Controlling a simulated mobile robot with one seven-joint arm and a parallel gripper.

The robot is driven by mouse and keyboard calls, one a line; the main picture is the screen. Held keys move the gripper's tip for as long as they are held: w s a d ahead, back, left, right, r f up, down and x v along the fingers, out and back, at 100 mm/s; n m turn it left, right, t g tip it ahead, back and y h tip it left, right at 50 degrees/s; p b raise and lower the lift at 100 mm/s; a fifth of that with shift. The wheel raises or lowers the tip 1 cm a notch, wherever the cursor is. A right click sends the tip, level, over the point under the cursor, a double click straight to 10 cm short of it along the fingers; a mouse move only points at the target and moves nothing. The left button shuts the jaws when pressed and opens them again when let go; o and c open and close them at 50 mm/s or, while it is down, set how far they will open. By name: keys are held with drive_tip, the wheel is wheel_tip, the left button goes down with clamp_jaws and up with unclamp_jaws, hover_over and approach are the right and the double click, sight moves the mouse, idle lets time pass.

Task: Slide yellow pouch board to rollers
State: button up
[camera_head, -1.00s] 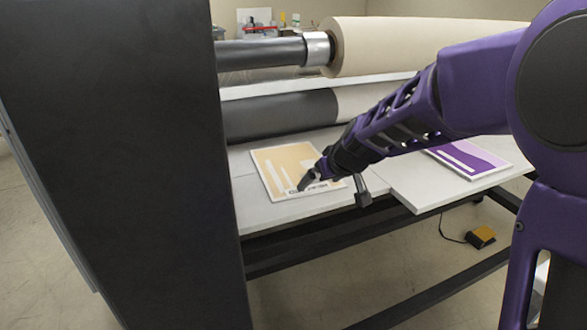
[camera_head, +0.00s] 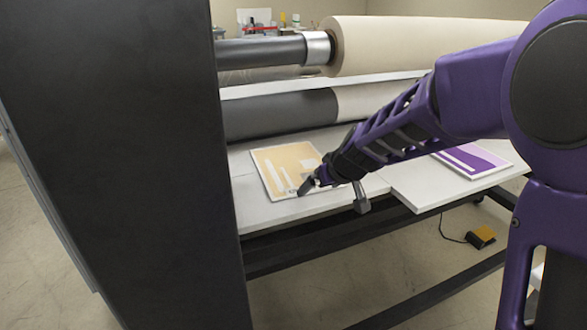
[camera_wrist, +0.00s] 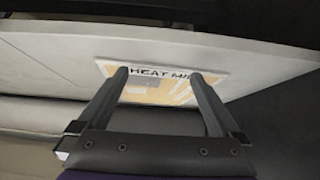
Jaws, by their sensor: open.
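The yellow pouch board (camera_head: 270,160), tan-yellow with white shapes, lies flat on the white feed table (camera_head: 250,212) in front of the lower dark roller (camera_head: 280,114). A gap of table separates its far edge from the roller. My gripper (camera_head: 305,187) is at the board's near edge, and the arm hides the board's near right part. Nothing is held. I cannot tell whether the fingers touch the board.
A purple board (camera_head: 470,158) lies on the table to the right, partly behind my arm. A large cream roll (camera_head: 430,45) is above the lower roller. A tall black side panel (camera_head: 110,160) bounds the table's left. A yellow-topped pedal (camera_head: 482,236) is on the floor.

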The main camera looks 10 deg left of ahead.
sight(324, 193)
drive_tip(key=shift+f, duration=0.55)
drive_tip(key=shift+s+d, duration=0.2)
idle(0.9)
drive_tip(key=shift+w+d, duration=0.1)
drive_tip(key=shift+d, duration=0.05)
drive_tip(key=shift+w+d, duration=0.65)
drive_tip(key=shift+d, duration=0.15)
drive_tip(key=shift+w+a+p, duration=0.65)
drive_tip(key=shift+w+a, duration=0.3)
drive_tip(key=shift+w, duration=0.2)
drive_tip(key=shift+d+f, duration=0.1)
idle(0.5)
drive_tip(key=shift+s+d+b, duration=0.1)
drive_tip(key=shift+s+b, duration=0.1)
drive_tip(key=shift+b, duration=0.25)
drive_tip(key=shift+s, duration=0.1)
